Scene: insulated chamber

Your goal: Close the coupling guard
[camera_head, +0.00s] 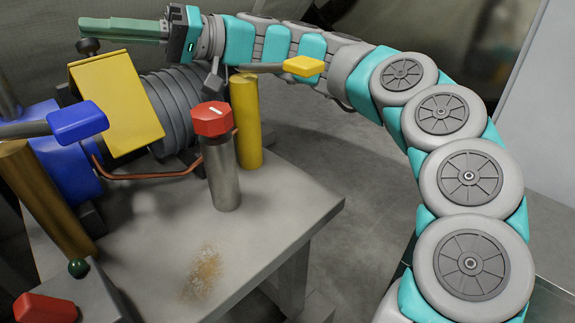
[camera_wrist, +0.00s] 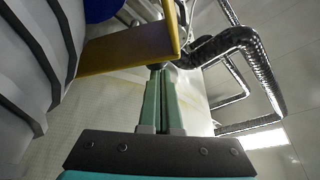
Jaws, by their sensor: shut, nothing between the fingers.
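The yellow coupling guard (camera_head: 117,105) is a broad panel, tilted, between the blue machine body and a grey ribbed housing. A dark round knob (camera_head: 88,46) shows by its upper left corner. My gripper (camera_head: 84,29) reaches left above the guard's top edge, its green fingers together and empty. In the wrist view, the fingertips (camera_wrist: 160,70) are close to the guard's yellow edge (camera_wrist: 130,50). I cannot tell whether they touch the guard or the knob. The guard's far side and hinge are hidden.
The ribbed housing (camera_head: 180,108) stands right of the guard. A red-capped metal post (camera_head: 221,170), a yellow post (camera_head: 246,125) and blue (camera_head: 78,123) and yellow (camera_head: 304,66) handles stand nearby. The bench's front (camera_head: 270,215) is mostly clear, with a brownish powdery patch. Dark pipes (camera_wrist: 240,45) run at right in the wrist view.

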